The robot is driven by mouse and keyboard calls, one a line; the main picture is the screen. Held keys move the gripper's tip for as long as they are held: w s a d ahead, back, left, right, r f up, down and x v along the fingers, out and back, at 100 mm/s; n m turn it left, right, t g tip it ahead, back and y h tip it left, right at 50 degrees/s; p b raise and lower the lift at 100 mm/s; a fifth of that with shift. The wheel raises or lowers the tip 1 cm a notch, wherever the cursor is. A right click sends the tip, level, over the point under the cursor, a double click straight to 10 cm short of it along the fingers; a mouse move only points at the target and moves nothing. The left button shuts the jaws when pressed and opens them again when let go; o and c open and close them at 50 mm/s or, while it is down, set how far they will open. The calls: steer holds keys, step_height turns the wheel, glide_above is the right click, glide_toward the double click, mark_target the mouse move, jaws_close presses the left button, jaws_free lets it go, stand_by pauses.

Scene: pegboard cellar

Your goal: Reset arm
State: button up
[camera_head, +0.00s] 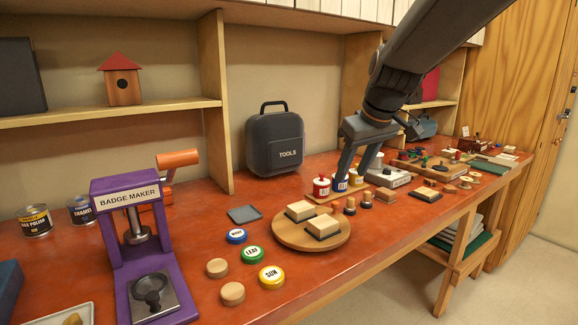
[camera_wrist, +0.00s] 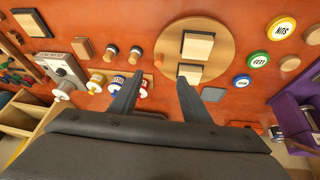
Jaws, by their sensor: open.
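My gripper (camera_head: 354,178) is open and empty above the red bench top (camera_head: 385,233), close to a small wooden rack holding several small bottles. The red-labelled bottle (camera_head: 321,187) and the blue-labelled bottle (camera_head: 341,183) stand by its fingers in the head view. In the wrist view, my two gripper fingers (camera_wrist: 155,94) point toward the bench, spread apart. A bare strip of bench and the edge of the round wooden board show between and beyond them. My arm comes in from the upper right of the head view.
The round board (camera_head: 283,238) carries two wooden blocks. Three badges, white-blue (camera_head: 236,236), green (camera_head: 253,254) and yellow (camera_head: 271,277), lie in front. A purple badge maker (camera_head: 128,240) stands left. A tool case (camera_head: 275,143) stands behind. Many small items crowd the right.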

steer(key=s+d+f+m+g, duration=0.2)
steer(key=s+f, duration=0.9)
steer(key=s, duration=0.2)
steer(key=s+d+f+m+g+h, duration=0.1)
steer(key=s+d+f+m+g, duration=0.1)
steer(key=s+f, duration=0.9)
steer(key=shift+s+m+g+h, duration=0.3)
steer(key=shift+s+m+g, duration=0.3)
steer(key=shift+s+m, duration=0.25)
